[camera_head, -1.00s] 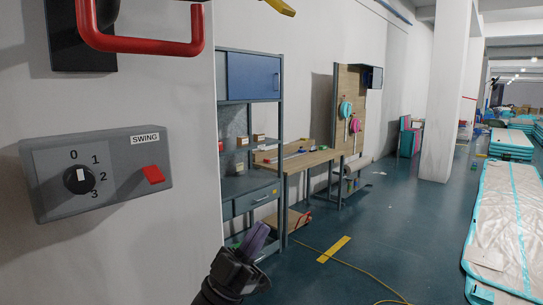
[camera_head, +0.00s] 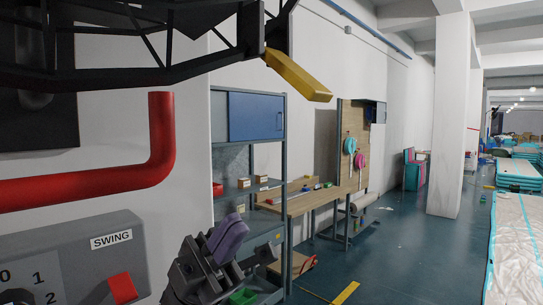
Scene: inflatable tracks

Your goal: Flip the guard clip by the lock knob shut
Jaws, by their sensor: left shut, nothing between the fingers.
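A grey control box (camera_head: 75,262) labelled SWING is on the wall at the lower left, cut off by the frame edges. A black knob (camera_head: 14,297) with numbers around it only partly shows at the bottom left corner. A red tab (camera_head: 122,288) stands on the box face right of the knob; I cannot tell for sure whether it is the guard clip. My left gripper (camera_head: 229,236), with purple fingers, points up at the bottom middle. It is shut and empty, right of the box and apart from it in the picture. My right gripper is out of view.
A thick red bar handle (camera_head: 160,140) is above the box. A black lattice frame (camera_head: 170,62) with a yellow tip (camera_head: 298,75) crosses the top left. A shelf unit (camera_head: 250,150) and workbench (camera_head: 318,200) stand beyond. The floor (camera_head: 415,240) to the right looks open.

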